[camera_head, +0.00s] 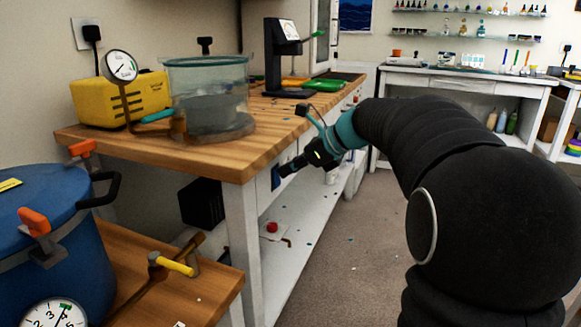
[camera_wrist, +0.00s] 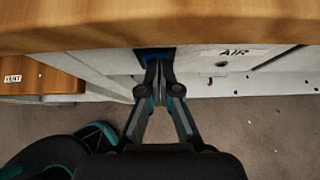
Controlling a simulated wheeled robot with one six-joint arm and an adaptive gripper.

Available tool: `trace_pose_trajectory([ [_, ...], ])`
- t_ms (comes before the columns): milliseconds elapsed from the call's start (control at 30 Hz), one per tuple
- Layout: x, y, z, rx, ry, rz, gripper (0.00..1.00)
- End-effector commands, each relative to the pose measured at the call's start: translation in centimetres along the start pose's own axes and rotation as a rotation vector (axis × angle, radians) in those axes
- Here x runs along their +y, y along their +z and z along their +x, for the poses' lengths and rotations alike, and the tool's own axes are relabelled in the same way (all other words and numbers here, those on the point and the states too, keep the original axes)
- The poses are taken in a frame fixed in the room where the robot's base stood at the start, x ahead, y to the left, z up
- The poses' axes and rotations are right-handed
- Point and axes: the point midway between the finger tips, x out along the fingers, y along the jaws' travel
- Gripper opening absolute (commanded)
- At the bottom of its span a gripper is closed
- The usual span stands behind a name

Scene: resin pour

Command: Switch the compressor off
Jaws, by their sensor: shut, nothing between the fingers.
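My gripper (camera_head: 284,171) is shut and empty, at the front edge of the wooden bench. Its fingertips (camera_wrist: 158,66) point at a small dark blue switch plate (camera_head: 275,177) on the bench's white front, which also shows in the wrist view (camera_wrist: 150,53). The fingers cover most of the plate, so I cannot tell the switch's position or whether the tips touch it. A white label reading "AIR" (camera_wrist: 235,53) is to the right of the plate. I cannot clearly identify the compressor itself; a dark box (camera_head: 202,204) stands under the bench.
The bench top (camera_head: 190,150) overhangs the gripper. A blue pressure pot (camera_head: 60,240) with orange clamps and a gauge stands at left. A yellow pump (camera_head: 90,100) and a clear chamber (camera_head: 205,75) are on the bench. A red knob (camera_head: 271,227) is below. Floor (camera_head: 345,250) is open.

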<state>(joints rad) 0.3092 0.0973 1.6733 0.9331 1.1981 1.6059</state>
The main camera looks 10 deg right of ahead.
Motion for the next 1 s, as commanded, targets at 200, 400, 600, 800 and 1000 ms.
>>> trace_pose_trajectory([
  [200,0.0,0.0,0.0,0.000,0.000,0.000,0.00],
  [400,0.0,0.5,-0.5,0.000,0.000,0.000,0.00],
  [600,0.0,1.0,-0.9,0.000,-0.001,0.000,0.00],
  [800,0.0,1.2,-1.0,0.000,0.000,0.000,0.00],
  [1000,0.0,1.1,-0.9,0.000,0.000,0.000,0.00],
])
